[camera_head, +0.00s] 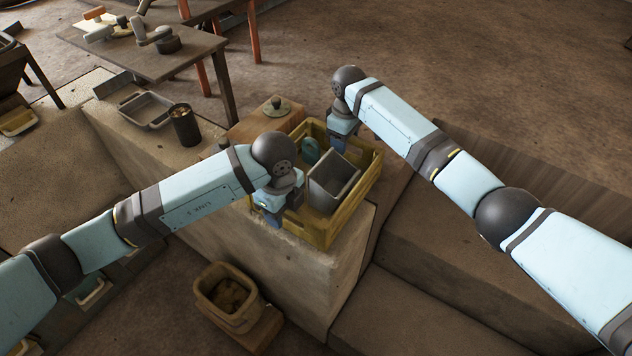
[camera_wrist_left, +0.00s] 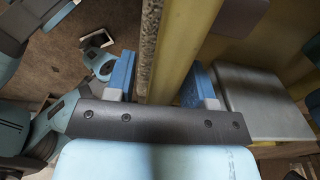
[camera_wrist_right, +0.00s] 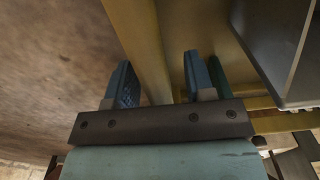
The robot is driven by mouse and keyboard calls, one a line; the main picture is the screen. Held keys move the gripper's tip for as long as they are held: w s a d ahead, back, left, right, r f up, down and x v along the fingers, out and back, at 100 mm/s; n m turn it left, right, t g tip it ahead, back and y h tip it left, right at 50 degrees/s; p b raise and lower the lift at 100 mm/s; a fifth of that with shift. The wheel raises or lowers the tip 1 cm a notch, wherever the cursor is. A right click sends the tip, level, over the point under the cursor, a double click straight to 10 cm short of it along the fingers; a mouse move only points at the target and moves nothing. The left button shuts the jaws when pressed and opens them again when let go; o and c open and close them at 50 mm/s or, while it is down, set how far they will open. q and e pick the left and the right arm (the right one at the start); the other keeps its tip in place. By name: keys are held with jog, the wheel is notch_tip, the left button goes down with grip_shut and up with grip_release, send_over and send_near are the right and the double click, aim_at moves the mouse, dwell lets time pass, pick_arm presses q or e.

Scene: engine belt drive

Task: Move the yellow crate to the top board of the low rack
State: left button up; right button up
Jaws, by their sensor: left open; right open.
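The yellow crate (camera_head: 344,213) stands upright on a pale block-like counter (camera_head: 318,277). It holds a grey bin (camera_head: 335,182) and a green item (camera_head: 311,151). My left gripper (camera_head: 270,212) is open at the crate's left side; in the left wrist view its blue fingers (camera_wrist_left: 161,82) straddle the yellow wall (camera_wrist_left: 185,45). My right gripper (camera_head: 341,142) is open at the far side; in the right wrist view its fingers (camera_wrist_right: 161,82) stand either side of a yellow wall (camera_wrist_right: 143,35). Neither is closed on the wall. I cannot make out the low rack with certainty.
A wooden box (camera_head: 262,121) with a round lidded item stands behind the crate. A dark canister (camera_head: 185,125) and a grey tray (camera_head: 147,110) are further left. A bin (camera_head: 228,295) sits low in front. A table (camera_head: 150,60) with several items is at the back left.

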pick_arm(q)
grip_shut()
pick_arm(e)
grip_shut()
pick_arm(q)
jog(key=shift+r, duration=0.1)
pick_arm(e)
jog(key=shift+r, duration=0.15)
